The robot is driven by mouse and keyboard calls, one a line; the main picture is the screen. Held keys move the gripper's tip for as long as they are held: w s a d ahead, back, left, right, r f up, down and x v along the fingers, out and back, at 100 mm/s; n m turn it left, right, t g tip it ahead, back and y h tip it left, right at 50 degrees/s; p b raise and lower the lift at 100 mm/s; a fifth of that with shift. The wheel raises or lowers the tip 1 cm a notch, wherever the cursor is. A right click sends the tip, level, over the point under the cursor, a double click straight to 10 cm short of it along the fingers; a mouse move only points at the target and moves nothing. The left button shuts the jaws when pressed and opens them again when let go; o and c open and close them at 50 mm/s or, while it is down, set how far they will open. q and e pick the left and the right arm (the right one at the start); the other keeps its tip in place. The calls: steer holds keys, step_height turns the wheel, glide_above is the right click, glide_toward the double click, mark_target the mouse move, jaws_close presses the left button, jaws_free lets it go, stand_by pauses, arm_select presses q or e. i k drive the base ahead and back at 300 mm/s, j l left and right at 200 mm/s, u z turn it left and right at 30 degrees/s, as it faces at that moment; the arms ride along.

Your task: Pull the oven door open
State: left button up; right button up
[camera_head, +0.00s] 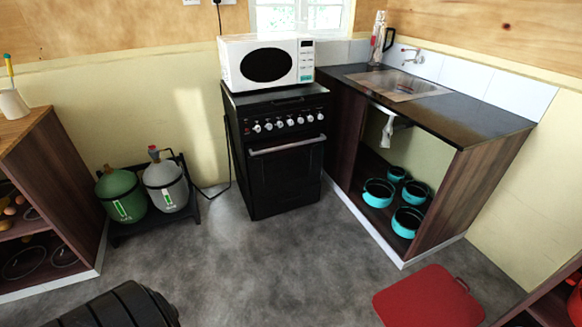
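The black oven (285,152) stands against the back wall, left of the sink counter. Its door (287,178) is shut. A silver bar handle (287,145) runs across the top of the door, below a row of several white knobs (288,122). Nothing touches the handle. Neither of my grippers shows in the head view.
A white microwave (266,62) sits on the oven. Two gas cylinders (121,194) (166,186) stand left of it. The sink cabinet (442,207) is at its right. A red flat-topped object (428,298) is at front right. Grey floor (275,265) before the oven is clear.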

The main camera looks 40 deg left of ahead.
mark_target(281, 165)
steer(key=i+u, duration=0.5)
steer(key=i, duration=1)
